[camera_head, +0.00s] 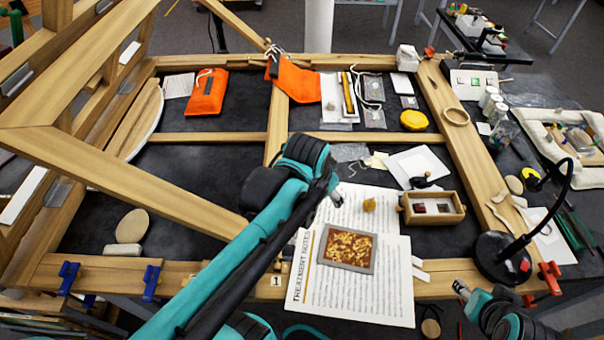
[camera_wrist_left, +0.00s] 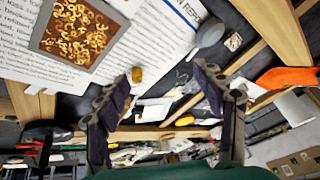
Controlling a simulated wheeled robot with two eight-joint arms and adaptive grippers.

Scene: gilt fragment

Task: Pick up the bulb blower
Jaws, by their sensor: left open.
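A small black rounded item (camera_head: 422,182), which looks like the bulb blower, lies on the bench by a white sheet, just behind a small wooden box (camera_head: 432,208). My left gripper (camera_head: 337,199) hangs over the treatment notes sheet, left of the black item and apart from it. In the left wrist view its two fingers (camera_wrist_left: 168,80) are spread with nothing held between them.
A framed gilt fragment (camera_head: 347,248) lies on the notes sheet (camera_head: 390,285), with a small amber item (camera_head: 370,204) behind it. A black lamp (camera_head: 505,258) stands at the right. Wooden frame bars (camera_head: 205,138) cross the bench. The dark surface left of my arm is mostly bare.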

